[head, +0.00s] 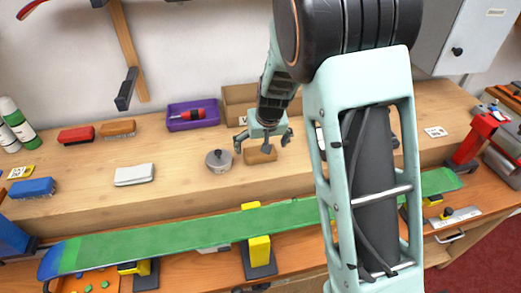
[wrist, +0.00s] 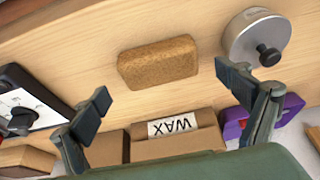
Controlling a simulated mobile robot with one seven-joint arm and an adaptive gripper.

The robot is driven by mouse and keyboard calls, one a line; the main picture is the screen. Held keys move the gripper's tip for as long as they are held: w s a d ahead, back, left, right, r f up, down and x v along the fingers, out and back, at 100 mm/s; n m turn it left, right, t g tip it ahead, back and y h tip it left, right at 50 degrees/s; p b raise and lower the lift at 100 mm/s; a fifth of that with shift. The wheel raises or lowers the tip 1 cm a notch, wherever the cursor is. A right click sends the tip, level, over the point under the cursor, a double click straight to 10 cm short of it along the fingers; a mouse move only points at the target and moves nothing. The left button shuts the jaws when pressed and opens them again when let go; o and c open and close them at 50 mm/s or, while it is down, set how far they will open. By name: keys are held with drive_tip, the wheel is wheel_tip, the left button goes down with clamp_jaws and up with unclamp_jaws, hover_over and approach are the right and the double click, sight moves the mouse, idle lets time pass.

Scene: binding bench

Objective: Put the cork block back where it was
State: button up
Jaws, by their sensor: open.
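The cork block (wrist: 158,62) is a brown, grainy block with rounded edges, lying flat on the wooden bench shelf. In the head view the cork block (head: 261,154) sits just below my gripper (head: 263,138). In the wrist view my gripper (wrist: 168,88) is open and empty, its two fingers spread wide with the block beyond and between them. The fingers do not appear to touch the block. The far side of the block is hidden.
A round metal tin (head: 219,160) with a dark knob stands left of the block. A cardboard box labelled WAX (wrist: 176,135) and a purple tray (head: 192,115) stand behind. A green ski (head: 180,238) lies along the front.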

drive_tip(key=v, duration=0.8)
drive_tip(key=shift+r, duration=0.2)
drive_tip(key=shift+s, duration=0.1)
